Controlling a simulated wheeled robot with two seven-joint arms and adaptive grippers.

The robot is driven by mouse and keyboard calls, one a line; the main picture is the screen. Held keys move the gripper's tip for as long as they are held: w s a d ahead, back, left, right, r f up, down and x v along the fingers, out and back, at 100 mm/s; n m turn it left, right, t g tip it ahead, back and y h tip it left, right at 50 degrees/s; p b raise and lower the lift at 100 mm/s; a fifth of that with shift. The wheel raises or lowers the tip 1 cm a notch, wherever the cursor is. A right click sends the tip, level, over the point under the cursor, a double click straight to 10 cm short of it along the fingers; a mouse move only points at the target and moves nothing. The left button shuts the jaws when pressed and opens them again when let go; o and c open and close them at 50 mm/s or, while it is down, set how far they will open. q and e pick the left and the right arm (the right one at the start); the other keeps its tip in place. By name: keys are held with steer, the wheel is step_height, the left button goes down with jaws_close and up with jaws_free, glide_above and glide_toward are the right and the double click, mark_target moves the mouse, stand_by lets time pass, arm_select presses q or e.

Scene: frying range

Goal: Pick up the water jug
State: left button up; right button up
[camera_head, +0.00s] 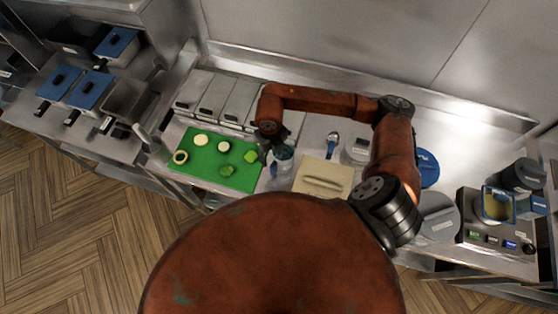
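A small clear, bluish container (283,153), which looks like the water jug, stands upright at the right edge of the green cutting board. My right gripper (268,150) points down at its left side, right beside it. The fingers are small, dark and partly merged with the jug's outline, so I cannot tell whether they touch it or are closed on it. My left gripper is not in view.
The green board (190,175) holds cut vegetable pieces. A beige board (318,178) lies right of the jug. Lidded steel containers (215,95) line the back. A spoon (332,143) and a blender-like appliance (490,225) are farther right.

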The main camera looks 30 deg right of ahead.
step_height(320, 180, down, 7)
steer(key=p, duration=0.2)
steer(key=shift+w+f+p, duration=0.15)
steer(key=shift+p, duration=0.15)
steer(key=shift+f, duration=0.35)
steer(key=shift+c, duration=0.3)
jaws_close()
stand_by(0.5)
